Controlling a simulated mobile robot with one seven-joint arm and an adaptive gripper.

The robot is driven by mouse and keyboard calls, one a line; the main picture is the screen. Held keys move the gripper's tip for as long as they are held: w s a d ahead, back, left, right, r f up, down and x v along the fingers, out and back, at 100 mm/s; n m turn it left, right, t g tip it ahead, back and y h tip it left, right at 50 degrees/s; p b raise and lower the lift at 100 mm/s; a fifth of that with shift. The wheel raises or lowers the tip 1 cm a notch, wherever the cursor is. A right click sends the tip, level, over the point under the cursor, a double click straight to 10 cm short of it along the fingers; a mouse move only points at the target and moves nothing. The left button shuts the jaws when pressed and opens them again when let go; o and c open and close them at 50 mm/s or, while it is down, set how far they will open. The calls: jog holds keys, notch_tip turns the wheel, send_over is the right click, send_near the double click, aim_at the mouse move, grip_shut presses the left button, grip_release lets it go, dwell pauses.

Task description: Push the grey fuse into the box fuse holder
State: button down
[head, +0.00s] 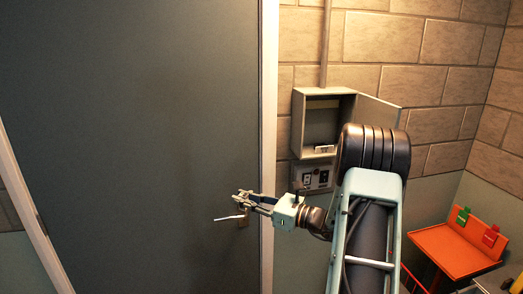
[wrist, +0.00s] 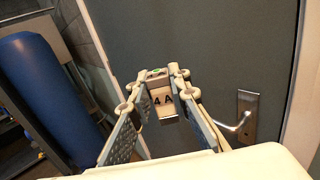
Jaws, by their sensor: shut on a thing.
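My gripper (head: 242,200) is in front of the grey door, left of the wall box. The fuse is too small to make out in the head view. The grey fuse box (head: 298,122) hangs on the brick wall with its lid (head: 378,113) swung open to the right. A small pale part (head: 324,149) shows at the bottom inside it; the holder's detail is unclear. My gripper is apart from the box, lower and to the left.
A door handle (head: 228,218) sits close to my gripper; it also shows in the wrist view (wrist: 240,124). A panel with a switch and socket (head: 313,178) is below the box. An orange stand (head: 450,252) holds a green and a red piece. A blue cylinder (wrist: 45,90) stands left.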

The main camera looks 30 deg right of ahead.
jog(key=s+a+f+n+g+y, duration=0.3)
jog(key=s+a+f, duration=0.7)
jog(key=a, duration=0.4)
jog(key=shift+s+a+f+n+g+y, duration=0.25)
jog(key=shift+s+f+g+y, duration=0.2)
jog(key=shift+f, duration=0.3)
jog(key=shift+w+d, duration=0.1)
jog(key=shift+d, duration=0.1)
